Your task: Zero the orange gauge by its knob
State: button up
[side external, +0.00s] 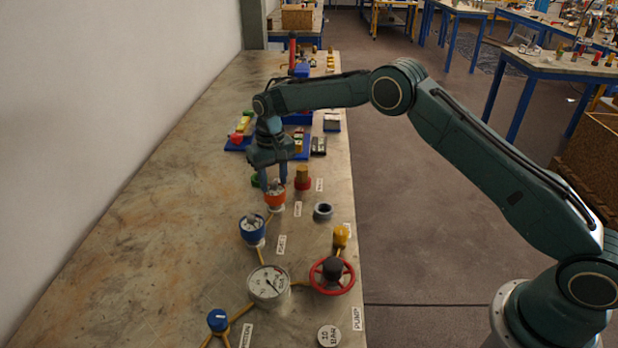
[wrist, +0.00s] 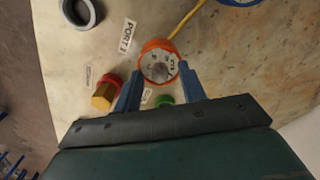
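The orange gauge (side external: 275,202) stands upright on the bench below my gripper (side external: 273,181). In the wrist view the gauge (wrist: 157,43) shows its orange rim around a pale dial, with a grey knob (wrist: 159,70) at the dial's middle. My gripper (wrist: 160,69) is open, with one blue finger at each side of the gauge's near half. Nothing is held between the fingers. I cannot tell whether either fingertip touches the gauge or is just above it. The needle is too small to read.
A blue gauge (side external: 252,231), a white dial (side external: 268,284), a red handwheel (side external: 332,276) and a blue knob (side external: 217,321) stand nearer the camera. A red-based brass fitting (side external: 303,179) is close on the right, with a grey ring (side external: 323,212) nearby. The bench's left side is clear.

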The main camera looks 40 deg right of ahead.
aim_at(274, 182)
jog(key=shift+r, duration=0.1)
notch_tip(274, 182, up, 14)
jog(key=shift+f, duration=0.2)
dwell(0.8)
jog(key=shift+r, duration=0.1)
